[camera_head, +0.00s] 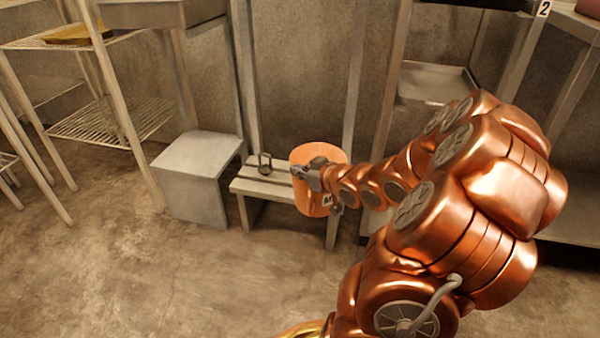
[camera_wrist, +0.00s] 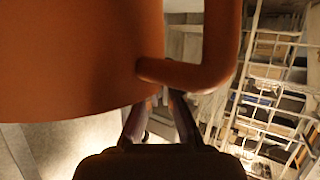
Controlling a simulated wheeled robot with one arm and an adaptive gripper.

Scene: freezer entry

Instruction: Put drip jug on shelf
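The drip jug (camera_head: 322,157) is a large orange cylinder in front of the low slatted bench in the head view. In the wrist view the jug (camera_wrist: 70,60) fills the upper left, with its thick curved handle (camera_wrist: 222,45) on the right. My gripper (camera_head: 303,172) is at the jug. In the wrist view its fingers (camera_wrist: 161,100) converge on the lower part of the handle and appear shut on it; the handle hides the tips. Whether the jug's base touches the bench cannot be told. A wire shelf (camera_head: 115,122) stands at the left.
A metal tray shelf (camera_head: 435,82) and a frame with a "2" label (camera_head: 545,9) are at the right. The floor at front left is clear.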

